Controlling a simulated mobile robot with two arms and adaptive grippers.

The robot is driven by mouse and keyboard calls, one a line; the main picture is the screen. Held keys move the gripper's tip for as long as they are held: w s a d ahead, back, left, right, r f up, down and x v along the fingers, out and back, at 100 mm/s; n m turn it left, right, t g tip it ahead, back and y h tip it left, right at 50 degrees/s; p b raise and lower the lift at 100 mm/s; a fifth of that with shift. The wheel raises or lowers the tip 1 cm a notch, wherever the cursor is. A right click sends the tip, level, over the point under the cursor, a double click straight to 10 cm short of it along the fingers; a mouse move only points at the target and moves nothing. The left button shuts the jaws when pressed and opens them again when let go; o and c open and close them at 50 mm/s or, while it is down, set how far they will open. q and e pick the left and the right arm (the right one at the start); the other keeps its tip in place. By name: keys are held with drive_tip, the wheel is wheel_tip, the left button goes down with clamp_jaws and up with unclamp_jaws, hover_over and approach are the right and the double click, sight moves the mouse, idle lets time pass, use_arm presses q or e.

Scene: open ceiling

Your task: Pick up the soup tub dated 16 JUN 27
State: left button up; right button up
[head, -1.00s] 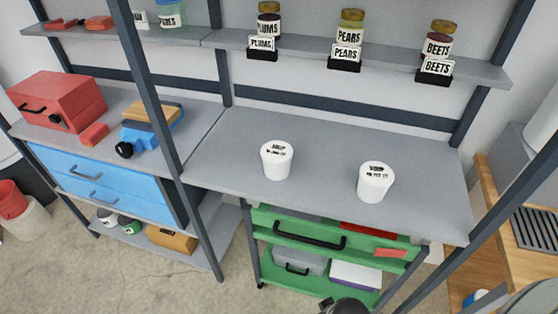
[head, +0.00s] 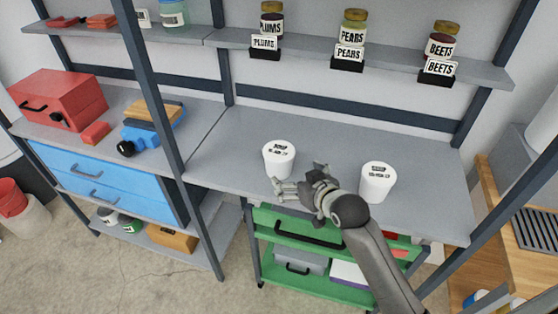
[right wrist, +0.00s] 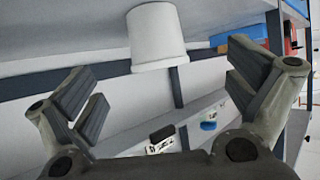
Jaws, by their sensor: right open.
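Two white tubs with dark lettering on their lids stand upright on the grey workbench (head: 225,165): a left tub (head: 278,162) and a right tub (head: 377,184). The lid print is too small for me to read either date. My right gripper (head: 298,178) is open and empty, at the front right of the left tub and apart from it, pointing left. In the right wrist view a white tub (right wrist: 155,38), seemingly the left one, shows beyond the spread fingers (right wrist: 165,78). My left gripper is out of view.
Labelled jars of plums (head: 271,22), pears (head: 353,28) and beets (head: 443,42) stand on the shelf above. A red toolbox (head: 58,98) and a blue tool (head: 150,128) are on the left bench. A green drawer cart (head: 262,218) stands below. The bench behind the tubs is clear.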

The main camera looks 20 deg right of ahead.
sight(280, 152)
drive_tip(key=shift+t, duration=0.5)
drive_tip(key=w, duration=0.6)
drive_tip(key=shift+w+a+r+p, duration=0.1)
drive_tip(key=shift+w+r+p, duration=0.1)
drive_tip(key=shift+w+p, duration=0.1)
drive_tip(key=shift+w+f, duration=0.3)
drive_tip(key=shift+w, duration=0.2)
drive_tip(key=shift+w+a, duration=0.1)
drive_tip(key=shift+w, duration=0.2)
drive_tip(key=x, duration=0.1)
drive_tip(key=p+x, duration=0.1)
drive_tip(key=x, duration=0.1)
drive_tip(key=shift+w+a+r, duration=0.1)
drive_tip(key=shift+w, duration=0.35)
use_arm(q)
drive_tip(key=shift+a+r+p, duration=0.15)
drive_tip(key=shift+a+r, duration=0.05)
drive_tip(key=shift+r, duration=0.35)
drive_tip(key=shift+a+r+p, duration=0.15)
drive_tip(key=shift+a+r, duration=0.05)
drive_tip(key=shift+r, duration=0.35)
use_arm(e)
drive_tip(key=shift+w, duration=0.4)
drive_tip(key=c, duration=1.2)
drive_tip(key=shift+c, duration=0.2)
